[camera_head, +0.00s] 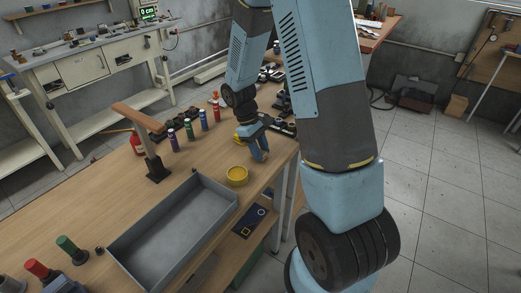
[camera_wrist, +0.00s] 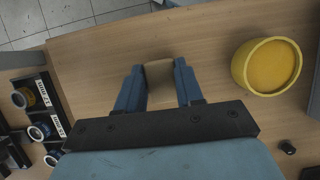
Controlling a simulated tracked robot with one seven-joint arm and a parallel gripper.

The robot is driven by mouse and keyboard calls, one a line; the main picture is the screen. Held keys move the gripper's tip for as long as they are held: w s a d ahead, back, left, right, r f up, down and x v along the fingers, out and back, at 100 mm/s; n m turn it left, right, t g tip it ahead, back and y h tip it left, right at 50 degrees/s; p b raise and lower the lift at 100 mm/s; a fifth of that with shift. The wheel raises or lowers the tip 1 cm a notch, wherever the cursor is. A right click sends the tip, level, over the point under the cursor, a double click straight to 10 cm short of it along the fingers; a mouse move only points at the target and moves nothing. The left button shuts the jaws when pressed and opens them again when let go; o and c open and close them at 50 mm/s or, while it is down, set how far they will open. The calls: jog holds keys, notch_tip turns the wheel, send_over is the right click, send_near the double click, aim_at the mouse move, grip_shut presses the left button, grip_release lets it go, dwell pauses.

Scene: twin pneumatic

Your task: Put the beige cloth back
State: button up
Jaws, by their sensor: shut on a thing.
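My gripper (camera_head: 258,150) is over the right part of the wooden workbench, just behind a round yellow container. In the wrist view, the two blue fingers (camera_wrist: 160,78) are closed on the beige cloth (camera_wrist: 159,76), which shows as a small tan piece between them. The cloth is hard to make out in the head view, where the fingers cover it. I cannot tell whether it touches the bench top.
The yellow container (camera_head: 237,176) stands close to my gripper; it also shows in the wrist view (camera_wrist: 268,66). A grey tray (camera_head: 205,183) lies in front. Several coloured bottles (camera_head: 188,130) and a wooden-topped stand (camera_head: 154,165) are to the left. A labelled rack (camera_wrist: 48,105) is at the wrist view's left.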

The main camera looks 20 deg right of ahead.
jog(key=o, duration=0.9)
jog(key=shift+o, duration=0.2)
jog(key=v, duration=1.1)
jog(key=s+r+m+t, duration=0.2)
jog(key=s+r, duration=0.2)
jog(key=r, duration=0.6)
jog(key=s+d+r+m+t+y, duration=0.1)
jog(key=s+r+m+t, duration=0.1)
jog(key=s+r, duration=0.3)
jog(key=s+d+r+m+t+y, duration=0.1)
jog(key=s+r+m+t, duration=0.2)
jog(key=s, duration=1)
jog(key=shift+s+d+r+t+y, duration=0.3)
jog(key=shift+r+t, duration=0.8)
jog(key=shift+r, duration=0.55)
